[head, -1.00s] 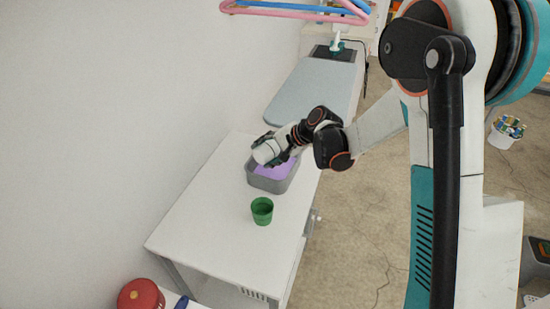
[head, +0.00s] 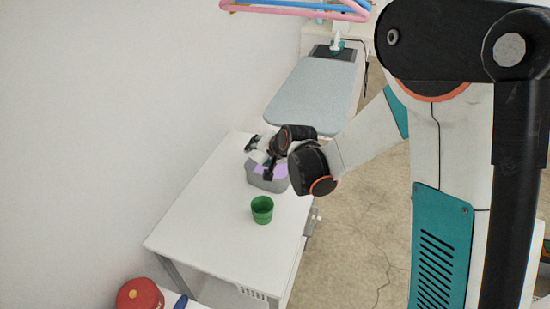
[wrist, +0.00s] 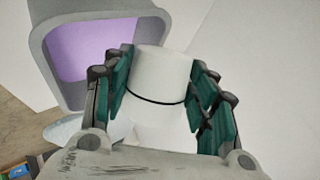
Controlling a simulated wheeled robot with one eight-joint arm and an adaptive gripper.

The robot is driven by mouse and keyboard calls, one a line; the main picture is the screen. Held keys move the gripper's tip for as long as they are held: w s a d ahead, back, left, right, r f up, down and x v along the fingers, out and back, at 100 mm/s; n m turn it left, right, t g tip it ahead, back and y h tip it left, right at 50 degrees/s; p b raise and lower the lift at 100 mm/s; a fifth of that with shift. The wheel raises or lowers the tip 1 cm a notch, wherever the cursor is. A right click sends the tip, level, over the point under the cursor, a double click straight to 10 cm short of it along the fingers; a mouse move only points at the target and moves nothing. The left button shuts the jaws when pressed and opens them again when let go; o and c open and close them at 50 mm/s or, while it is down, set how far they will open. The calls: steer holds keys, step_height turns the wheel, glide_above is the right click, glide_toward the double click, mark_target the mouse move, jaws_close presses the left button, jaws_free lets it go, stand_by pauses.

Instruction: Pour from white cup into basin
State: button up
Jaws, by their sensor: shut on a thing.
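The white cup (wrist: 160,72) is held between the two fingers of my gripper (wrist: 162,88) in the wrist view. My gripper (head: 260,158) is over the basin in the head view, where it largely hides the cup. I cannot see the cup's contents or any stream. The grey basin (head: 256,180) stands on the white table, with a purple inside.
A green cup (head: 262,210) stands on the white table (head: 215,235), just in front of the basin. An ironing board (head: 315,95) is behind the table. A red round object (head: 139,295) is at the lower left. The table's front left is clear.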

mark_target(256, 159)
steer(key=shift+a+f+n+t+h+b, duration=0.15)
steer(key=shift+f+n+t+h+b, duration=0.15)
steer(key=shift+f+t+b, duration=0.35)
steer(key=shift+s+f+n+t+h+b, duration=0.1)
steer(key=shift+f+n+t+h+b, duration=0.2)
steer(key=shift+b, duration=0.5)
steer(key=shift+s+a+r+n+t+h+b, duration=0.2)
steer(key=shift+a+r+n+t+h+b, duration=0.15)
steer(key=shift+t+b, duration=0.2)
steer(key=shift+s+a+f+n+t+h+b, duration=0.35)
steer(key=shift+s+f+b, duration=0.1)
steer(key=shift+b, duration=0.6)
steer(key=shift+s+a+r+n+t+h, duration=0.5)
steer(key=shift+s+a+n+t, duration=0.2)
steer(key=shift+t, duration=0.35)
steer(key=shift+s+a+r+n+t+h, duration=0.45)
steer(key=shift+s+a+n+t, duration=0.15)
steer(key=shift+n+t, duration=0.3)
